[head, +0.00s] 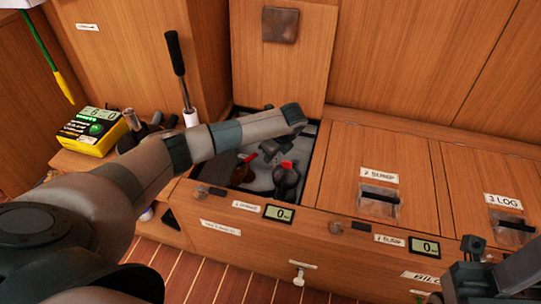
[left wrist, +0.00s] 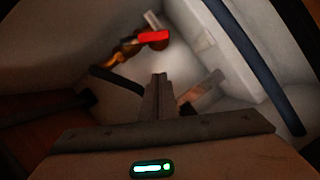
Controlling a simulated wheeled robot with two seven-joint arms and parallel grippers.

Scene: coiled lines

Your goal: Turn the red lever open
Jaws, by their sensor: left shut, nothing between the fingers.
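A red lever (left wrist: 152,38) sits on a brass-coloured valve in the left wrist view, beyond my fingertips. In the head view a red handle (head: 246,161) shows on a brownish fitting inside the open compartment (head: 310,182). A second red piece (head: 287,165) shows on a dark round fitting to its right; I cannot tell which of the two is the one in the wrist view. My left gripper (head: 268,149) reaches down into the compartment; its fingers (left wrist: 160,80) are together, empty, and look apart from the lever.
The raised hatch lid (head: 275,65) stands behind the compartment. Closed hatches labelled 2 (head: 375,150) and 3 (head: 487,175) lie to the right. A yellow meter (head: 92,130) and a black-handled rod (head: 177,62) are at left. Dark hoses (left wrist: 115,82) run near the fingers.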

